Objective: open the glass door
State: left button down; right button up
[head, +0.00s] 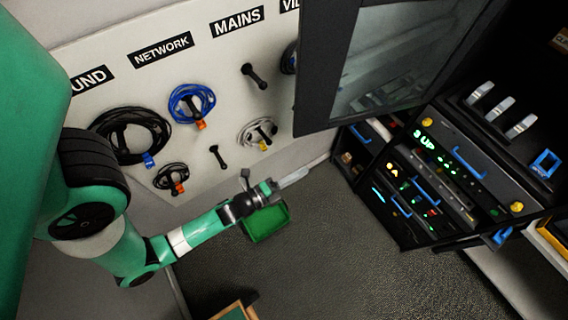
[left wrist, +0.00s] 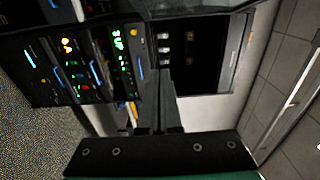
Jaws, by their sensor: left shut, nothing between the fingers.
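The glass door (head: 392,62) is a dark-framed pane at the top of the head view. It stands swung out from the black rack cabinet (head: 345,185), whose lit equipment shows uncovered to its right. My left gripper (head: 294,177) is below and left of the door's lower corner, apart from it, with its fingers shut and empty. In the left wrist view the gripper's fingers (left wrist: 158,108) point toward the rack (left wrist: 88,65). I cannot make out the door handle. My right gripper is in neither view.
A white wall panel (head: 205,60) holds coiled cables on pegs, including a blue coil (head: 191,101). A green bin (head: 266,223) lies below my left gripper. Black equipment with three pale levers (head: 500,108) stands at right. The grey floor (head: 330,265) is clear in front of the rack.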

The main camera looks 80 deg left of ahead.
pick_arm(q)
jog(key=shift+s+a+f+p, duration=0.1)
jog(key=shift+s+a+p, duration=0.15)
jog(key=shift+s, duration=0.85)
jog(key=shift+s+a+f+p, duration=0.1)
jog(key=shift+s+a+p, duration=0.15)
jog(key=shift+s, duration=0.85)
